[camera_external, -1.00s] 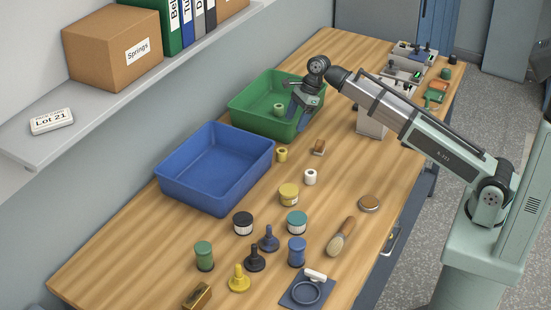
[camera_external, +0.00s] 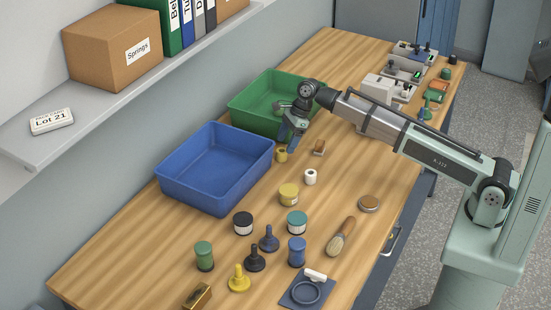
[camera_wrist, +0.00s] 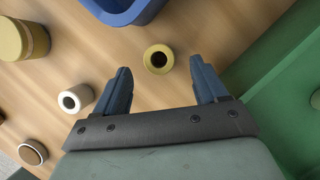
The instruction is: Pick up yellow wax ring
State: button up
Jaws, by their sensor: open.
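The yellow wax ring (camera_external: 282,155) stands on the bench between the blue and green trays, near their facing corners. In the wrist view it is a short yellow cylinder (camera_wrist: 157,71) with a dark central hole, seen from above. My gripper (camera_external: 289,147) is just above and slightly right of the ring in the external view. In the wrist view the two blue fingers (camera_wrist: 160,68) are spread apart and empty. The ring appears between and just beyond their tips, untouched.
The blue tray (camera_external: 200,200) and green tray (camera_wrist: 270,100) flank the ring. A white ring (camera_wrist: 70,102) and a yellow-lidded jar (camera_wrist: 35,42) stand nearby. A round brown-topped disc (camera_external: 369,203) lies further right. Jars, stamps and a brush crowd the near bench.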

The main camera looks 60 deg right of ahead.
aim_at(282, 151)
jog(key=shift+x, duration=2.5)
jog(key=shift+c, duration=0.5)
jog(key=c, duration=1)
jog(key=shift+r, duration=0.1)
